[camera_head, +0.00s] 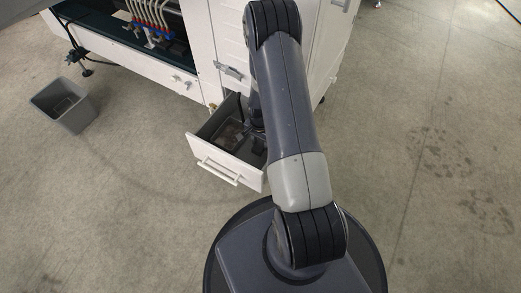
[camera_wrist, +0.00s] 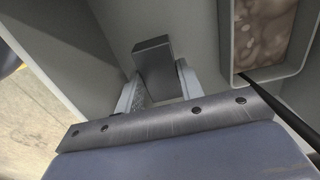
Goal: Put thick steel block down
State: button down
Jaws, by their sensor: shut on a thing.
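The thick steel block (camera_wrist: 152,60) is a dark grey rectangular piece in the wrist view. My gripper (camera_wrist: 156,82) is shut on it, with a light finger on each side. The block is inside an open drawer (camera_head: 200,152), whose white front and handle show in the head view. I cannot tell whether the block touches the drawer floor. In the head view my arm hides the gripper's fingers and the block.
A tray (camera_wrist: 237,45) with a brown mottled content lies in the drawer, right of the block. A black rod-like thing (camera_wrist: 285,112) runs beside it. The white machine (camera_head: 140,62) stands behind the drawer. A grey bin (camera_head: 72,118) stands on open floor at left.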

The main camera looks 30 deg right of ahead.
aim_at(260, 144)
jog(key=shift+f+b, duration=0.65)
jog(key=shift+f, duration=1.25)
jog(key=shift+f, duration=0.2)
jog(key=c, duration=0.9)
grip_release()
jog(key=shift+r, duration=0.1)
notch_tip(260, 144, up, 12)
jog(key=p, duration=0.4)
jog(key=shift+r, duration=0.1)
